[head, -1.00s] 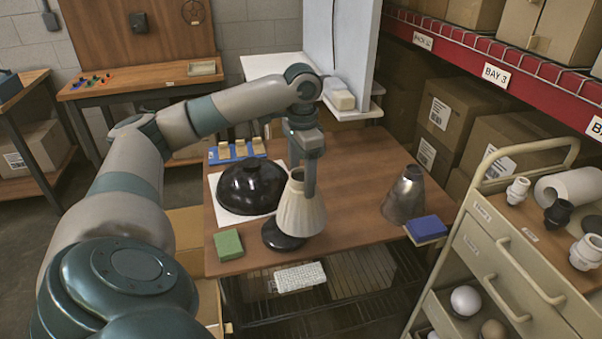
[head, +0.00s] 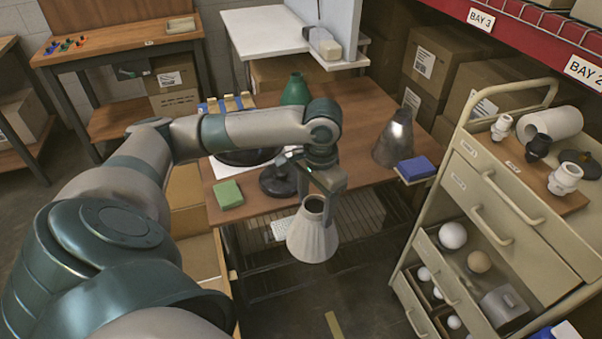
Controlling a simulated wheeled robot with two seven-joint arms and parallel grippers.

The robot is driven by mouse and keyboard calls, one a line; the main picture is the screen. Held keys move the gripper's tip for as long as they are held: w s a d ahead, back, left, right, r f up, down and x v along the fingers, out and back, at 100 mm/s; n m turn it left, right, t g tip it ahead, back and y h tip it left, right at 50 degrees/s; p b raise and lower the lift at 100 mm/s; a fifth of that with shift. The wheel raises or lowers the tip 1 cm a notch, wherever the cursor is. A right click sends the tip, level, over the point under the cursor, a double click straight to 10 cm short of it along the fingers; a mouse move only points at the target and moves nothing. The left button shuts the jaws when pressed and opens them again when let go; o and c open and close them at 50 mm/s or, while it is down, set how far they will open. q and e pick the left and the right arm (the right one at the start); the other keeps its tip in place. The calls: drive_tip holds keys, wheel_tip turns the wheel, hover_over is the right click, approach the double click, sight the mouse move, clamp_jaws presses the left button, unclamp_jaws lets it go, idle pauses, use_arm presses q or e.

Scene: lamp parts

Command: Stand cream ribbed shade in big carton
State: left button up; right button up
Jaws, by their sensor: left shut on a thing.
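The cream ribbed shade (head: 313,238) hangs in the air in front of the wooden table's front edge, narrow open end up and wide end down. My left gripper (head: 327,205) is shut on its upper rim, with a finger at the narrow opening. An open cardboard carton (head: 221,272), likely the big carton, stands on the floor at the lower left, left of the shade and apart from it. My left arm covers much of this carton, so its inside shows only in part. My right gripper is not in view.
On the table (head: 362,105) are a black lamp base (head: 278,181), a green sponge-like block (head: 228,194), a green cone (head: 296,90), a metallic shade (head: 394,138) and a blue block (head: 417,168). A drawer cart (head: 480,190) stands right. Floor below the shade looks clear.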

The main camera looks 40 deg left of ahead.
use_arm(q)
drive_tip(key=s+d+f+n, duration=0.1)
drive_tip(key=s+d+f, duration=0.1)
drive_tip(key=d+f, duration=0.2)
drive_tip(key=s+d+f, duration=0.3)
drive_tip(key=d+f, duration=0.1)
drive_tip(key=d, duration=0.7)
drive_tip(key=shift+f+n, duration=0.15)
drive_tip(key=shift+n, duration=0.25)
